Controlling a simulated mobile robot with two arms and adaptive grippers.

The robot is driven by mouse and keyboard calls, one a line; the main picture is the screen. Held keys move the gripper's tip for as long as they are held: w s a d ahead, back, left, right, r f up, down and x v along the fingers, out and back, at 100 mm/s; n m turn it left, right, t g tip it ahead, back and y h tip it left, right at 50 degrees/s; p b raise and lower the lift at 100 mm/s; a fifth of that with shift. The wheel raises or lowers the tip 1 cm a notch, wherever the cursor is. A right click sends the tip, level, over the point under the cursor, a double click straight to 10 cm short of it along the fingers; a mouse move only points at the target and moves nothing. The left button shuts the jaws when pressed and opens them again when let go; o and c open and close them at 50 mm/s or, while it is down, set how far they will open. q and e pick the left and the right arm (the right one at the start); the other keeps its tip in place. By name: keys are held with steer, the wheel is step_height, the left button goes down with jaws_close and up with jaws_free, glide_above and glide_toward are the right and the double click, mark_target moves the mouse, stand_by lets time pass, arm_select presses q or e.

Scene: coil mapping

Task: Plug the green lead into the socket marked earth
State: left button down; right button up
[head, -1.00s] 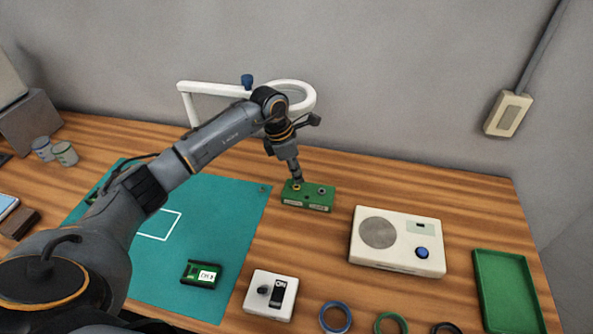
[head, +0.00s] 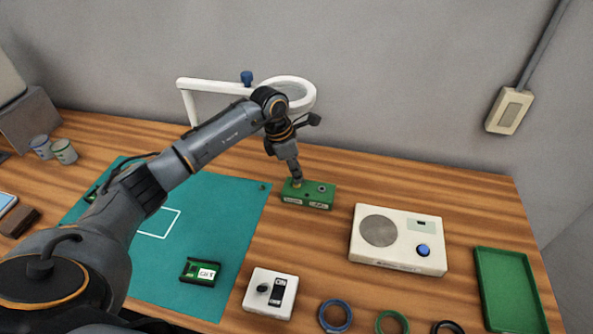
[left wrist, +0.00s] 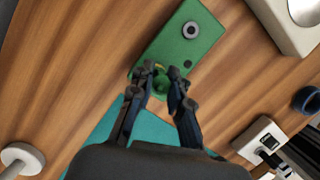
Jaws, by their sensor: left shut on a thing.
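A green socket block (head: 318,198) lies on the table, right of the teal mat, with two white labels too small to read. Its right socket (head: 321,188) is empty and shows a grey ring, also in the left wrist view (left wrist: 190,30). My left gripper (head: 296,182) points down over the left socket. In the left wrist view its fingers (left wrist: 160,74) are shut on a small green piece, seemingly the green lead's plug (left wrist: 160,84). The plug's tip and left socket are largely hidden, so I cannot tell how deep it sits. My right gripper is not in view.
A white speaker box (head: 398,248) stands to the right, with a green tray (head: 507,292) beyond it. A white switch box (head: 270,293) and several coloured rings lie at the front. A white ring stand (head: 214,89) rises behind my arm.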

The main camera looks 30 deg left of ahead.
arm_select(q)
steer(key=shift+f+b, duration=0.5)
steer(key=shift+f, duration=0.2)
stand_by(0.5)
steer(key=c, duration=1.2)
jaws_free()
steer(key=v, duration=1.2)
